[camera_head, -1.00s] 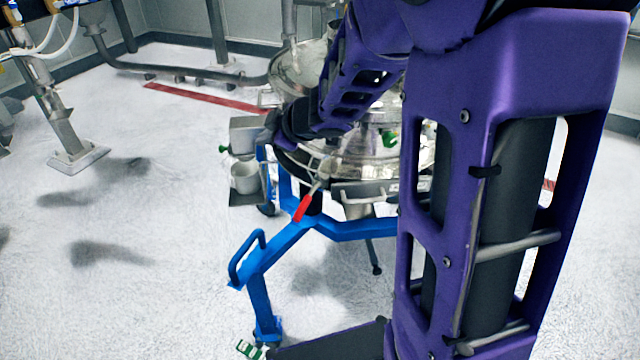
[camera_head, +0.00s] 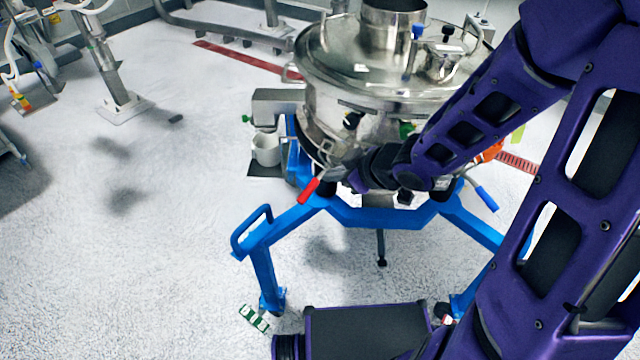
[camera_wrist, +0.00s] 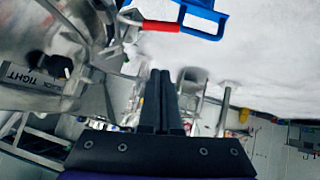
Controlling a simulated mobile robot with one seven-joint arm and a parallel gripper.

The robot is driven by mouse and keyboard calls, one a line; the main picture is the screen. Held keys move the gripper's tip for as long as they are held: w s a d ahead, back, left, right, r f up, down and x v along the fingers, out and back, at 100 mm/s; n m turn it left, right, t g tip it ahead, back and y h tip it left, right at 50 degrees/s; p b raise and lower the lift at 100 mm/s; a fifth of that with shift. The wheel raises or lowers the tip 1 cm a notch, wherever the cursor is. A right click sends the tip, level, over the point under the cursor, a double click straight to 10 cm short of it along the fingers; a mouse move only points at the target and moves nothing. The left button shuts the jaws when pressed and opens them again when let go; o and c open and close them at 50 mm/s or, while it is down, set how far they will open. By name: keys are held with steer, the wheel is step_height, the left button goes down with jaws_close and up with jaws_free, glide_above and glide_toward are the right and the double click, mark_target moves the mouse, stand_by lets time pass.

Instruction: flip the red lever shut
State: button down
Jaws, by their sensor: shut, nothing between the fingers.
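The red lever (camera_head: 309,190) is on the front left of the steel sifter (camera_head: 335,125), just above the blue frame (camera_head: 375,217). It slants, with its red grip pointing down and to the left. In the wrist view, the red lever (camera_wrist: 161,26) lies near the top, joined to a metal link at its left. My gripper (camera_wrist: 160,73) is shut and empty, and its fingertips appear below the lever in that picture, apart from it. In the head view, my forearm comes in from the right and the gripper is at the sifter's front, close right of the lever; its fingertips are hard to make out.
A white cup (camera_head: 266,149) sits on a side bracket left of the sifter. A blue handle loop (camera_head: 251,232) rises from the frame's front left leg. A blue-gripped lever (camera_head: 486,198) sticks out at the right. A "SLACK TIGHT" label (camera_wrist: 32,80) shows in the wrist view.

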steer(key=b, duration=0.1)
glide_above(312, 188)
steer(key=s, duration=0.3)
step_height(312, 188, down, 7)
steer(key=shift+w+a+f, duration=0.1)
steer(key=shift+w+f, duration=0.05)
steer(key=shift+f, duration=0.45)
steer(key=shift+w+a+f, duration=0.1)
steer(key=shift+f, duration=0.5)
steer(key=shift+w+d+f+b, duration=0.15)
steer(key=shift+f+b, duration=0.15)
steer(key=shift+f, duration=0.3)
